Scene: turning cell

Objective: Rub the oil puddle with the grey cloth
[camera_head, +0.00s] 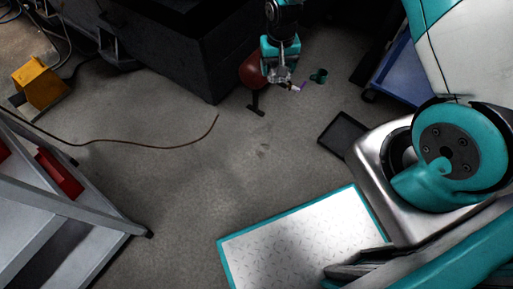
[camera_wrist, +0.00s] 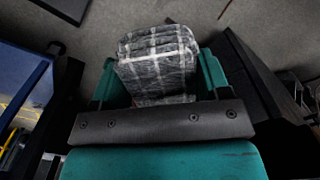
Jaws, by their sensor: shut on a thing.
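The grey cloth (camera_wrist: 158,58), folded and checked with pale lines, is between the fingers of my gripper (camera_wrist: 160,82) in the wrist view. My gripper is shut on it. In the head view my gripper (camera_head: 283,82) is at the top centre, low in front of the dark machine; the cloth cannot be made out clearly there. I cannot make out the oil puddle with certainty; only faint dark marks (camera_head: 264,150) show on the floor below the gripper in the head view.
A dark machine block (camera_head: 170,55) stands left of my gripper, with a red-brown rounded object (camera_head: 252,72) close beside it. A small dark green item (camera_head: 319,76), a black tray (camera_head: 335,142) and a blue cart (camera_head: 405,75) are to the right. A thin hose (camera_head: 150,146) crosses open floor.

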